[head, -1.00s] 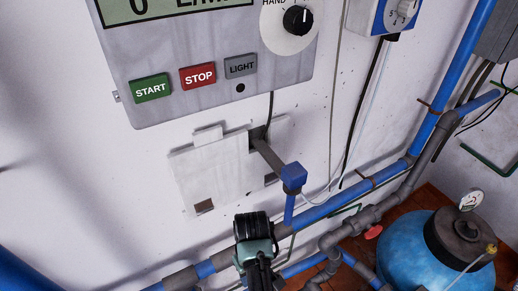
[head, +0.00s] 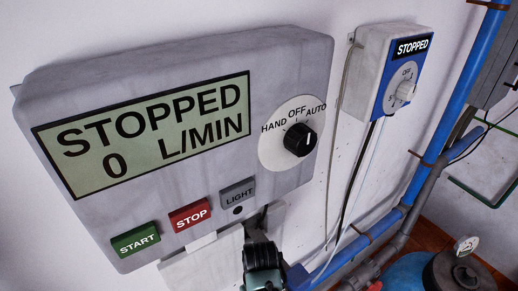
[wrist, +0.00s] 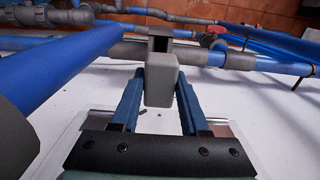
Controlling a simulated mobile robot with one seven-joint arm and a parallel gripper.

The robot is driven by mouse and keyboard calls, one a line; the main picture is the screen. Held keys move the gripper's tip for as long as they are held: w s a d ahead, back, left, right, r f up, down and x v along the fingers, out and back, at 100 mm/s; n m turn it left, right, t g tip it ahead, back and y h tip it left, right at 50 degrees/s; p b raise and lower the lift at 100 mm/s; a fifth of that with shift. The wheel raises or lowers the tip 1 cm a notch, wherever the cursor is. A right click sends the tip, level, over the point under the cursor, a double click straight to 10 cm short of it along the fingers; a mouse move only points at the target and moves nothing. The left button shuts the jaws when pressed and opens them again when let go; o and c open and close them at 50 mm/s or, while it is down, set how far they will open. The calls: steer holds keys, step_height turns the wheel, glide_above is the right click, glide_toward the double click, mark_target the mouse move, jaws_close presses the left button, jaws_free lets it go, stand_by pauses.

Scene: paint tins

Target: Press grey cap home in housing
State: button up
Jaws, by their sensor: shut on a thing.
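In the wrist view the two blue fingers of my gripper (wrist: 160,78) are shut on a smooth light-grey block, which I take for the grey cap (wrist: 162,88). Just beyond it is a darker grey piece with a square dark opening (wrist: 160,43), perhaps the housing. I cannot tell whether the cap touches it or sits in it. In the head view my gripper (head: 263,256) is at the bottom edge, below the control box. The cap is not clear there.
The grey control box (head: 262,70) reads STOPPED. A smaller blue and grey box (head: 375,75) hangs to its right. Blue pipes (head: 440,115) run down the right side. A whitish wall plate (head: 200,262) is below the control box. In the wrist view pipes (wrist: 60,70) lie close on the left.

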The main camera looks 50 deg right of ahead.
steer(key=shift+w+d, duration=0.1)
steer(key=shift+s+f+b, duration=0.2)
steer(key=shift+f+b, duration=0.25)
steer(key=shift+f, duration=0.05)
step_height(320, 180, down, 5)
steer(key=b, duration=0.3)
steer(key=shift+w+r, duration=0.1)
steer(key=shift+w, duration=0.05)
step_height(320, 180, down, 8)
stand_by(6.3)
